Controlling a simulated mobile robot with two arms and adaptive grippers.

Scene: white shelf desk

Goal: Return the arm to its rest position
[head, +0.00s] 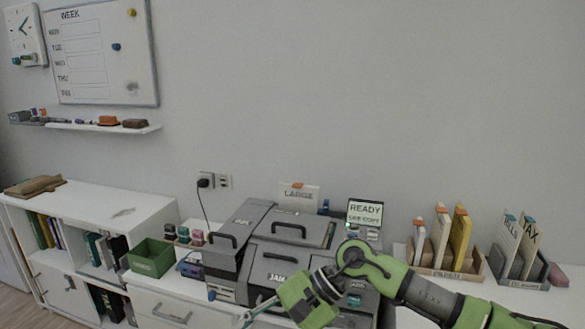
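My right arm, green and dark grey, comes in from the lower right and reaches across the front of the grey printer (285,232). Its gripper (250,314) points down and left near the bottom edge of the head view, in front of the white desk drawers. The fingertips are thin and partly cut off by the frame, so I cannot tell whether they are open or shut, or whether they hold something. My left arm and gripper are not in view.
A green box (151,258) stands left of the printer, and a small screen reading READY (365,213) rises behind it. A wooden file holder (445,268) and a grey one (515,275) stand at the right. A wall shelf (100,127) is at upper left.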

